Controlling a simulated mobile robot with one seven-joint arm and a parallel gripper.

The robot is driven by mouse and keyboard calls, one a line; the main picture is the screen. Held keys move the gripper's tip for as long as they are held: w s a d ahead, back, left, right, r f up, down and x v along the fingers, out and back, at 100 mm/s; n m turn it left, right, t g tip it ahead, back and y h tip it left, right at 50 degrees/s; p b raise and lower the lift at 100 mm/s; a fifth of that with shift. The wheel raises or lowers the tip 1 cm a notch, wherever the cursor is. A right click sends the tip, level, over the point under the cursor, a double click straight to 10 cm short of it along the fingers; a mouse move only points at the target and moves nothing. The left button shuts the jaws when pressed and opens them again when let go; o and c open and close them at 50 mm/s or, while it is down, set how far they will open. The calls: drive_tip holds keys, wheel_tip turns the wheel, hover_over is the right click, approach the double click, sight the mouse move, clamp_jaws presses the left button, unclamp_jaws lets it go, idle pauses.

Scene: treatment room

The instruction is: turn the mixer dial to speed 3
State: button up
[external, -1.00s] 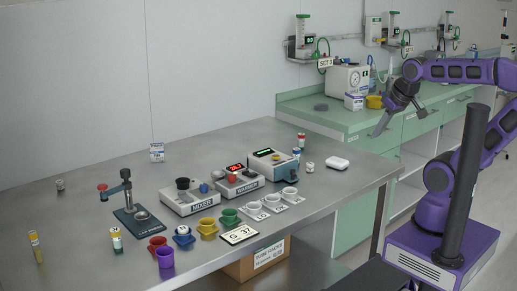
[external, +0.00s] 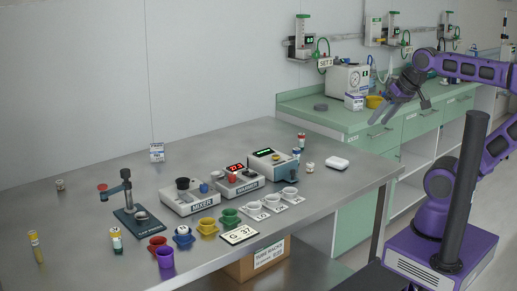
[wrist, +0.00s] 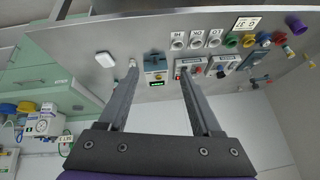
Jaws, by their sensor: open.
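The mixer (external: 181,207) is a pale box with a MIXER label on the steel table. It carries a black round part (external: 183,183) on top, and a small blue knob (external: 204,188) shows at its right end. I cannot read a speed setting or pointer. The mixer also shows, small and upside down, in the wrist view (wrist: 222,66). My gripper (external: 398,114) is open and empty, raised in the air well to the right of the mixer, near the green counter. Its two fingers (wrist: 158,70) spread apart in the wrist view, with nothing between them touched.
The warmer (external: 240,188) with a red display and another device (external: 272,163) with a green display stand right of the mixer. Coloured cups (external: 208,228) and a G 37 card (external: 240,235) lie in front. A lever stand (external: 127,205) is to its left. A white box (external: 337,163) lies near the right edge.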

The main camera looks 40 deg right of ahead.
drive_tip(key=w+d+r+t+p, duration=0.1)
drive_tip(key=w+d+r, duration=0.1)
drive_tip(key=w+r, duration=1.05)
drive_tip(key=w+d+r+p, duration=0.1)
drive_tip(key=w+d+r, duration=0.2)
drive_tip(key=w+r, duration=0.95)
wheel_tip(320, 180, up, 8)
drive_tip(key=s+a+t, duration=0.2)
drive_tip(key=n+g+y+p, duration=0.2)
drive_tip(key=n+g, duration=0.5)
drive_tip(key=n, duration=0.3)
hover_over(204, 185)
drive_tip(key=s+d, duration=0.2)
drive_tip(key=d, duration=0.2)
wheel_tip(204, 185, down, 44)
drive_tip(key=shift+n+t, duration=0.3)
drive_tip(key=x, duration=0.5)
drive_tip(key=s+x, duration=0.1)
drive_tip(key=x, duration=0.4)
drive_tip(key=s+x, duration=0.1)
drive_tip(key=x, duration=0.4)
drive_tip(key=shift+s+d+f+b, duration=0.1)
drive_tip(key=shift+s+f+b, duration=0.05)
drive_tip(key=shift+f+b, duration=0.15)
